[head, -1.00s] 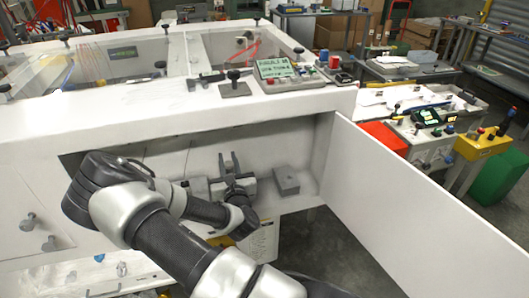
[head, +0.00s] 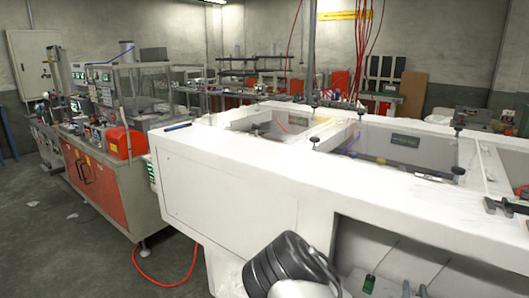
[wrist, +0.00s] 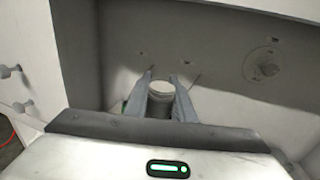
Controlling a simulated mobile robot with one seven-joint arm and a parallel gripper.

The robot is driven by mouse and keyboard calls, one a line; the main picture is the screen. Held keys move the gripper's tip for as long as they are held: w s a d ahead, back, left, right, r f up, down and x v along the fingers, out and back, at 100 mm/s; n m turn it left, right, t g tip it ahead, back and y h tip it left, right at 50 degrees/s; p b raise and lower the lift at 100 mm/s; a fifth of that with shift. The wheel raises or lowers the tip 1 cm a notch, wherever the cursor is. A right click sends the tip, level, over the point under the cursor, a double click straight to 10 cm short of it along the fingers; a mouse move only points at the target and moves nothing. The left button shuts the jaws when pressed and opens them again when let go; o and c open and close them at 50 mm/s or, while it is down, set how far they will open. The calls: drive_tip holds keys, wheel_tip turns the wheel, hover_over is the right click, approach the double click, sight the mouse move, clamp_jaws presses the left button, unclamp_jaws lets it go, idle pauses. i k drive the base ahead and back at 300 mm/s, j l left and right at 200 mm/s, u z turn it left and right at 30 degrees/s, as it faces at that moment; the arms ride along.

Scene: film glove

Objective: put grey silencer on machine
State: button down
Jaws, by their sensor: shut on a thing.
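In the wrist view my gripper (wrist: 161,78) is shut on a short grey cylinder (wrist: 160,101), which looks like the grey silencer. Its round end shows between the two fingers, and the rest is hidden by my gripper body. The white machine (head: 235,185) fills the right half of the head view, with an open recess in its front at the lower right. The wrist view shows the recess's pale inner wall (wrist: 215,40) beyond the fingers.
A round fitting (wrist: 264,64) is on the inner wall, right of the fingers. Knobs (wrist: 12,72) stick out of a panel at the left. In the head view an orange-fronted workbench (head: 95,185) stands at the left, and a red hose (head: 165,284) lies on the floor.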

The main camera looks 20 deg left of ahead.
sight(269, 154)
drive_tip(key=i+j, duration=0.1)
drive_tip(key=j, duration=1)
drive_tip(key=i+j+u, duration=0.1)
drive_tip(key=j, duration=0.5)
drive_tip(key=i+j, duration=0.1)
drive_tip(key=j, duration=0.45)
